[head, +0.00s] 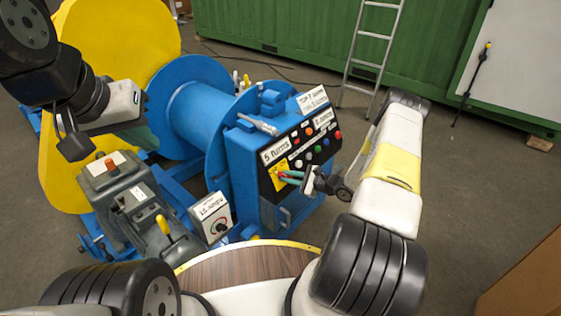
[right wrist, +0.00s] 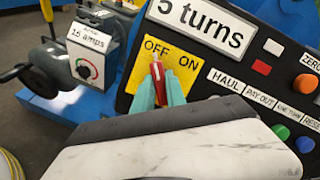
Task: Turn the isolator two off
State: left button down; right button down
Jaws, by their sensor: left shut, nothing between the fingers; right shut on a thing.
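The red isolator handle (right wrist: 156,78) sits on a yellow plate (right wrist: 138,88) marked OFF and ON, at the left end of the blue machine's black panel. Its tip lies just below the word OFF. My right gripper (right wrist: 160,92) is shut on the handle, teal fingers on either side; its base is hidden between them. In the head view, the yellow plate (head: 277,183) is partly covered by my right fingers (head: 290,176). My left gripper (head: 150,138) is shut and empty near the blue drum, apart from the panel. No label reading "isolator two" is legible.
The panel carries a "5 turns" display and coloured buttons right of the plate, including a green button (right wrist: 281,132). A "15 amps" dial box (head: 211,218) stands left of it. A grey motor unit (head: 135,200), blue drum (head: 200,108) and yellow wheel (head: 125,45) are left.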

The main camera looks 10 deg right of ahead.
jog(key=shift+d+n, duration=0.1)
jog(key=shift+n, duration=0.8)
jog(key=shift+g, duration=0.3)
jog(key=c, duration=1.4)
grip_release()
jog(key=shift+o, duration=0.2)
jog(key=v, duration=0.7)
jog(key=shift+s+d, duration=0.25)
jog(key=shift+s, duration=0.05)
jog(key=shift+r, duration=0.15)
